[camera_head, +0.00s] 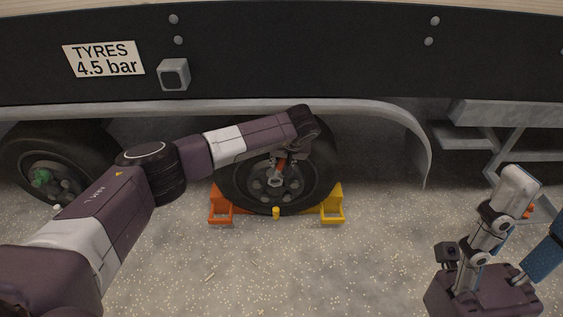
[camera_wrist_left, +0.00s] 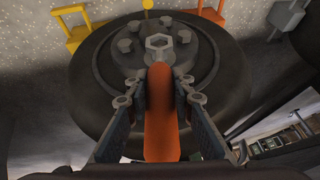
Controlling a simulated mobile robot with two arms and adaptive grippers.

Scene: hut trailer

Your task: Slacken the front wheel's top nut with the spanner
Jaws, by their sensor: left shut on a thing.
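My left gripper (camera_head: 291,146) is shut on the orange handle of the spanner (camera_head: 281,166). In the left wrist view the handle (camera_wrist_left: 161,110) lies between the two fingers, and its grey ring end points at the wheel. The ring end overlaps the hub area of the front wheel (camera_head: 230,181), among several wheel nuts (camera_wrist_left: 125,45). I cannot tell whether the ring is around a nut or just in front of one. The top nut cannot be singled out behind the spanner and gripper. My right gripper (camera_head: 534,205) is at the lower right, fingers apart, clear of the wheel.
Orange (camera_head: 219,208) and yellow (camera_head: 332,207) chocks flank the wheel's foot. A mudguard (camera_head: 408,138) arches over it. Another wheel (camera_head: 28,150) with a green-marked part stands at the left. A grey step frame (camera_head: 470,136) is at the right. The speckled floor in front is clear.

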